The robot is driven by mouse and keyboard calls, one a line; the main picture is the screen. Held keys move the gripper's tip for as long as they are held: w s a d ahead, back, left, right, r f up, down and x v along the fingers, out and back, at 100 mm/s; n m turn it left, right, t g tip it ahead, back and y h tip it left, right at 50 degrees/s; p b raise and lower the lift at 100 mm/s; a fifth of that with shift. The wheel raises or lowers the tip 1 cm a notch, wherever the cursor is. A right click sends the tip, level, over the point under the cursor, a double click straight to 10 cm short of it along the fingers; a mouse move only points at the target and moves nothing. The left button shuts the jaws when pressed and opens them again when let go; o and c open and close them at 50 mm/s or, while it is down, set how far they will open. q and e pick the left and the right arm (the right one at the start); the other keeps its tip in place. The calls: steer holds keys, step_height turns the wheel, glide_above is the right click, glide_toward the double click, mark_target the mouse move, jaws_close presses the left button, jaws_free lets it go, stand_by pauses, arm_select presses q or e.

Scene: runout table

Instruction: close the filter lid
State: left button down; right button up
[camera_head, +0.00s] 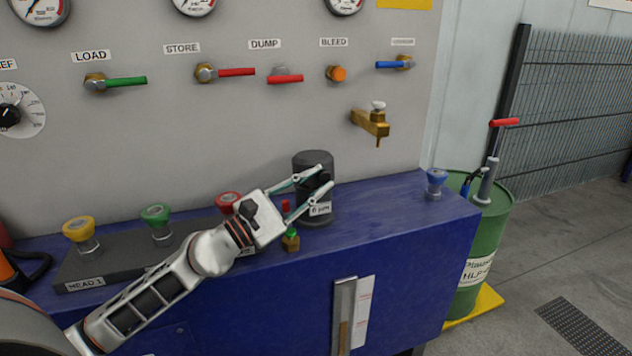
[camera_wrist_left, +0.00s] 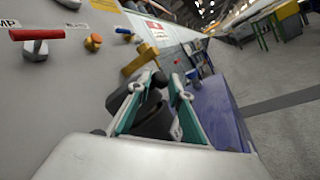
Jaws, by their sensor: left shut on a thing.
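The filter is a dark grey upright cylinder (camera_head: 314,158) with a white label low on its front, standing on the blue bench (camera_head: 390,250). My left gripper (camera_head: 328,178) is in front of its upper part, with one finger above the other. It is shut on a black part that I take to be the filter lid (camera_head: 318,181). In the left wrist view my fingers (camera_wrist_left: 161,82) stand apart with this dark part between them and the dark filter body below. The fingers partly hide the lid, so I cannot tell its exact tilt. My right gripper is not in view.
Several coloured knobs, such as a yellow one (camera_head: 80,231) and a green one (camera_head: 156,218), stand left on the bench. A brass tap (camera_head: 371,123) juts from the panel. A blue knob (camera_head: 436,179) and green drum (camera_head: 482,240) are at right.

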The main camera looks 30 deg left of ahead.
arm_select(q)
steer(key=shift+w+a+f, duration=0.1)
steer(key=shift+w+f, duration=0.05)
steer(key=shift+f, duration=0.3)
steer(key=c, duration=2.1)
jaws_free()
steer(key=shift+c, duration=0.2)
steer(key=shift+r, duration=0.1)
steer(key=v, duration=1.2)
steer(key=shift+r, duration=0.25)
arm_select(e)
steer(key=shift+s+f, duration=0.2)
arm_select(q)
steer(key=shift+s+d, duration=0.25)
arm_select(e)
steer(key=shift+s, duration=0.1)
